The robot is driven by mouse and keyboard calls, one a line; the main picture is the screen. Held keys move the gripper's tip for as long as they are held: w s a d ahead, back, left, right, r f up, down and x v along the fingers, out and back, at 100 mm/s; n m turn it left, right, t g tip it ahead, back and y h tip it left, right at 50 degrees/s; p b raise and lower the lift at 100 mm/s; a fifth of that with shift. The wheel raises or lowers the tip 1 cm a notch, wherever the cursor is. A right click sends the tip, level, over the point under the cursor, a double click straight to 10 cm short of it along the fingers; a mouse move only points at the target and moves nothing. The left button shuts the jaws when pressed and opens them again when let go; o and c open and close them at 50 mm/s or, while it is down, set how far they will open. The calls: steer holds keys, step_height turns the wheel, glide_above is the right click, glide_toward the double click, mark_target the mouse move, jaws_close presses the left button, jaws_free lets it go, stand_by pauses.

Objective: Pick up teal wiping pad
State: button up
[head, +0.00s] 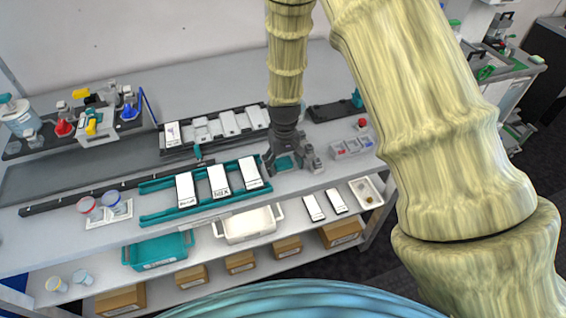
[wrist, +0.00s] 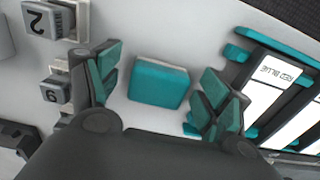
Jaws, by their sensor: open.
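The teal wiping pad (wrist: 158,82) is a small rounded block lying flat on the grey bench top. In the wrist view it sits between and just beyond the two fingers of my gripper (wrist: 160,92). The gripper is open, with clear space on both sides of the pad, and holds nothing. In the head view my gripper (head: 287,163) is low over the bench, right of the teal rack, and the pad (head: 285,163) shows partly between its fingers.
The teal rack (head: 156,216) with white labelled cartridges stands close on the left in the head view. Numbered grey blocks (wrist: 45,20) stand on the gripper's other side. A dark tray (head: 178,150) lies behind.

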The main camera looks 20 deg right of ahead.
mark_target(284, 164)
steer(key=shift+c, duration=0.2)
steer(key=c, duration=1.1)
steer(key=shift+r, duration=0.1)
steer(key=shift+c, duration=0.2)
steer(key=shift+s+r+b, duration=0.1)
steer(key=shift+r+b, duration=1.15)
steer(key=shift+r, duration=0.35)
steer(key=s+d+r+b, duration=0.1)
steer(key=s+b, duration=0.4)
steer(key=s, duration=1)
steer(key=shift+s+d+r, duration=0.15)
steer(key=shift+s+r, duration=0.15)
steer(key=shift+s, duration=0.1)
